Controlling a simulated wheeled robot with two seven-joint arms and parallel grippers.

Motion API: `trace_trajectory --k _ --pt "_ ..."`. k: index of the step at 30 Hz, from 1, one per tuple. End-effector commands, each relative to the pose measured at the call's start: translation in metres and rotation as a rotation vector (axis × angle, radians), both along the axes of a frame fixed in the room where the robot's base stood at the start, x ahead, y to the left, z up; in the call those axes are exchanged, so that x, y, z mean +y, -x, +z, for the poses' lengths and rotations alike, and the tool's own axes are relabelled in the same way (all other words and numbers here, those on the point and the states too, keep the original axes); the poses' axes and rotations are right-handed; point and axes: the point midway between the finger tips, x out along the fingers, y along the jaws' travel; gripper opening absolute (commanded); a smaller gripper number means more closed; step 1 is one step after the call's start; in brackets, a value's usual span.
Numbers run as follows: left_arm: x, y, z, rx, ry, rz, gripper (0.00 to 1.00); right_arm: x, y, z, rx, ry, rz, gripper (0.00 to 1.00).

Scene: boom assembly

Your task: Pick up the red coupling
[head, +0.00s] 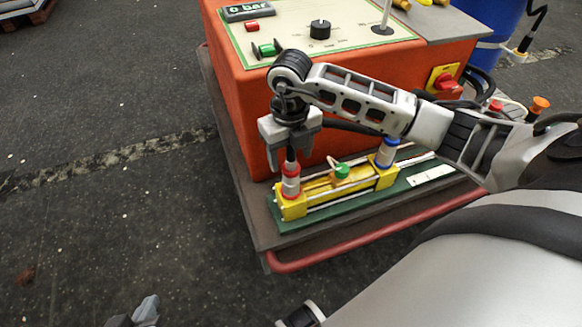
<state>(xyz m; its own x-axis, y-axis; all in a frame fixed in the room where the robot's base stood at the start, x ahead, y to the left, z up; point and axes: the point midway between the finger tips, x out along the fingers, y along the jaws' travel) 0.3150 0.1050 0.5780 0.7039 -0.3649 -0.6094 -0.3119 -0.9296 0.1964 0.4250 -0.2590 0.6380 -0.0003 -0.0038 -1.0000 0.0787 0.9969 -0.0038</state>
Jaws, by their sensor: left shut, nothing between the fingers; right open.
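The red coupling (291,181), a pale cylinder with a red band, stands upright on the yellow block at the near left end of the green fixture (318,212). A dark stem rises from its top. My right gripper (290,152) points down above it, open, with its fingers on either side of the dark stem; I cannot tell whether they touch it. A similar coupling with a blue band (387,152) stands at the far right end of the fixture. My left gripper (138,314) is shut and empty at the bottom edge, far from the fixture.
An orange machine (236,112) with a control panel stands right behind the fixture. A green-knobbed valve (342,171) sits between the couplings. A red tube rail (345,249) borders the dark platform. A blue barrel (497,35) stands behind.

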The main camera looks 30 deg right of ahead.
Motion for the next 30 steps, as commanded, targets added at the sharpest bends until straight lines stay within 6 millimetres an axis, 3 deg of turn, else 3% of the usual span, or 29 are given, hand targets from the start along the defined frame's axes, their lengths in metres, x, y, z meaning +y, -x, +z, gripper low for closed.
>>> trace_trajectory --k 10,17,18,24,30 --pt "-0.004 -0.003 -0.014 0.007 0.006 -0.01 0.0 0.001 0.003 -0.047 0.002 -0.002 0.0 0.61" --pt "-0.004 -0.006 -0.005 -0.023 0.012 -0.011 0.0 0.001 0.002 -0.05 0.0 -0.001 0.001 0.61" --pt "-0.004 -0.006 -0.005 -0.024 0.012 -0.011 0.0 0.001 0.002 -0.05 0.0 -0.001 0.001 0.59" --pt "-0.004 -0.005 -0.005 -0.022 0.012 -0.011 0.0 0.001 0.002 -0.049 0.0 -0.001 0.001 0.03" --pt "-0.005 -0.004 -0.006 -0.017 0.012 -0.012 0.0 0.001 0.002 -0.049 -0.002 -0.001 0.001 0.02"
